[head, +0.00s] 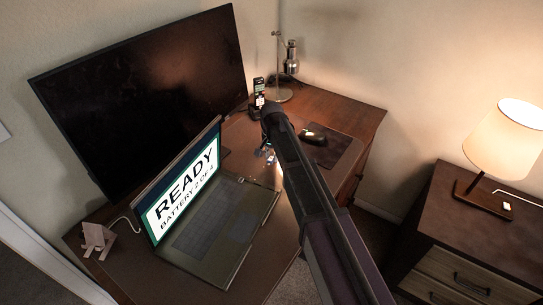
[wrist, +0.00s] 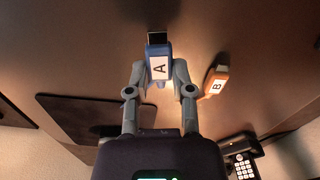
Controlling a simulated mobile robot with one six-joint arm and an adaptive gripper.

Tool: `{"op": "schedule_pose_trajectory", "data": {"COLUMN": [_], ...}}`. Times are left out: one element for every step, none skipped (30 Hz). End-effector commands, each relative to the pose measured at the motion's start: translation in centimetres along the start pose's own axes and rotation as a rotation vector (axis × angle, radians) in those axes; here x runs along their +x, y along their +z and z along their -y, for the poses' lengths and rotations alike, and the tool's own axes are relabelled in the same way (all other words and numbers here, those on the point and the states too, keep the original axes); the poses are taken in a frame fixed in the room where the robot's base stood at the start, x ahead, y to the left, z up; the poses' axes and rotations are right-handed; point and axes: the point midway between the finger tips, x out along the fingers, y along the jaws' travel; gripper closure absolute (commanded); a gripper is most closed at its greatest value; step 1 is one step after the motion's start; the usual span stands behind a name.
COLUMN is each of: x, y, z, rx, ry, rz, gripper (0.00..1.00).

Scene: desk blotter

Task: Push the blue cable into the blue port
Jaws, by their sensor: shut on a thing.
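The blue cable's plug (wrist: 160,49) carries a white label with a black A in the wrist view. Its dark metal tip points to the top of the picture. My gripper (wrist: 159,70) is shut on the plug, with one grey finger on each side. The plug is over the brown desk top; I cannot tell its height. In the head view my gripper (head: 268,155) is mostly hidden behind my dark arm, near the laptop's far right side. I cannot make out the blue port in either view.
An orange plug (wrist: 216,81) labelled B lies right of my gripper. The open laptop (head: 215,235) reads READY. A large monitor (head: 150,90) stands behind it. A phone (head: 259,92), desk lamp (head: 290,58) and mouse (head: 312,136) on a dark pad (head: 338,150) are nearby.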

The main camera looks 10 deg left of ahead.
Motion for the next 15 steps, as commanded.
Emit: {"op": "schedule_pose_trajectory", "data": {"x": [0.4, 0.5, 0.6, 0.8, 0.9, 1.1, 1.2, 1.3, 1.5, 1.6, 1.7, 1.8, 1.9, 2.0, 2.1], "y": [0.1, 0.1, 0.1, 0.1, 0.1, 0.2, 0.2, 0.2, 0.2, 0.2, 0.3, 0.3, 0.3, 0.3, 0.3], "z": [0.0, 0.0, 0.0, 0.0, 0.0, 0.0, 0.0, 0.0, 0.0, 0.0, 0.0, 0.0, 0.0, 0.0, 0.0], "rx": [0.000, 0.000, 0.000, 0.000, 0.000, 0.000, 0.000, 0.000, 0.000, 0.000, 0.000, 0.000, 0.000, 0.000, 0.000], "ry": [0.000, 0.000, 0.000, 0.000, 0.000, 0.000, 0.000, 0.000, 0.000, 0.000, 0.000, 0.000, 0.000, 0.000, 0.000], "rz": [0.000, 0.000, 0.000, 0.000, 0.000, 0.000, 0.000, 0.000, 0.000, 0.000, 0.000, 0.000, 0.000, 0.000, 0.000], "gripper": [0.92, 0.92, 0.92, 0.92, 0.92, 0.92, 0.92, 0.92, 0.92, 0.92, 0.92, 0.92, 0.92, 0.92, 0.92]}}
